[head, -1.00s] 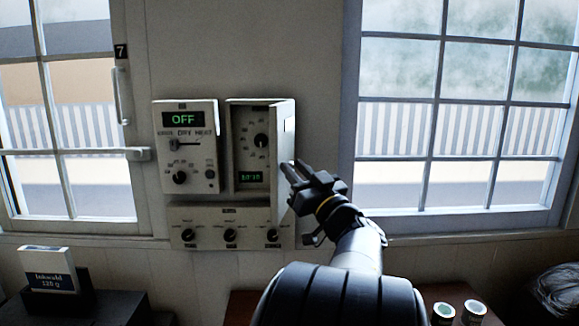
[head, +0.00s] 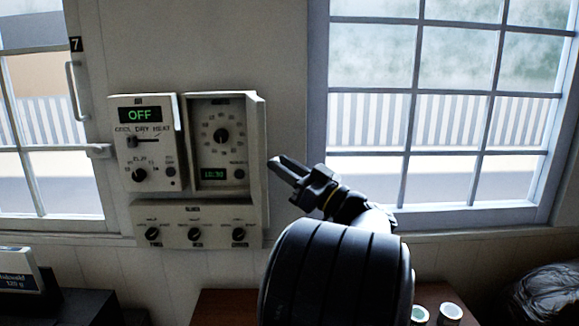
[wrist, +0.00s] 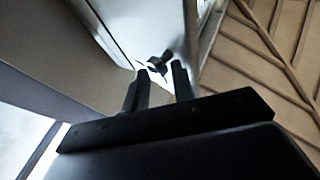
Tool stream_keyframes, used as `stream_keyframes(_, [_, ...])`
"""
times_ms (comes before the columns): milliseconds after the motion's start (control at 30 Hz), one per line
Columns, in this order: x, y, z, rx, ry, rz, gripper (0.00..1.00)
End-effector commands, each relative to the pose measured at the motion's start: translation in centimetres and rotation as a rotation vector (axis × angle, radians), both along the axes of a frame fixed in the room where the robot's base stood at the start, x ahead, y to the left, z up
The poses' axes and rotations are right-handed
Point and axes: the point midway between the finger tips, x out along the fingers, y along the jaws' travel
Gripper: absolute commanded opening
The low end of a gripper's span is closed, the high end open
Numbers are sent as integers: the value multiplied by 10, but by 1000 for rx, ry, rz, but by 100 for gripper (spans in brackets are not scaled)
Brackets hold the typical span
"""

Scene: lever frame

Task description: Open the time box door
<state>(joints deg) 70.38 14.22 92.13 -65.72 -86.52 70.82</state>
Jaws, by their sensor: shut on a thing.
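The time box (head: 186,140) hangs on the wall between the windows, right of the panel reading OFF. Its door (head: 259,150) is hinged on the right and stands swung out, seen nearly edge-on. The dial (head: 221,136) and a green display (head: 213,173) inside are exposed. My gripper (head: 276,166) is at the door's outer right side, fingertips close to its edge. In the wrist view my gripper (wrist: 160,80) has its fingers shut around a small dark knob-like part (wrist: 158,65) by a pale panel. The exact contact is hard to see.
The OFF control panel (head: 146,143) is left of the box, and a panel with three knobs (head: 196,225) is below. A window (head: 440,110) is to the right. A brown table (head: 225,307) with small cups (head: 450,312) is below.

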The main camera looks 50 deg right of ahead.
Motion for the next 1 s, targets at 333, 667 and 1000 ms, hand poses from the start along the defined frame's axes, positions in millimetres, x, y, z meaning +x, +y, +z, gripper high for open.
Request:
stream_keyframes(333, [3,-4,8,2,-11,-16,32])
stream_keyframes(667, [3,-5,3,4,-2,-18,44])
stream_keyframes(1000, [3,-5,-2,8,5,-19,44])
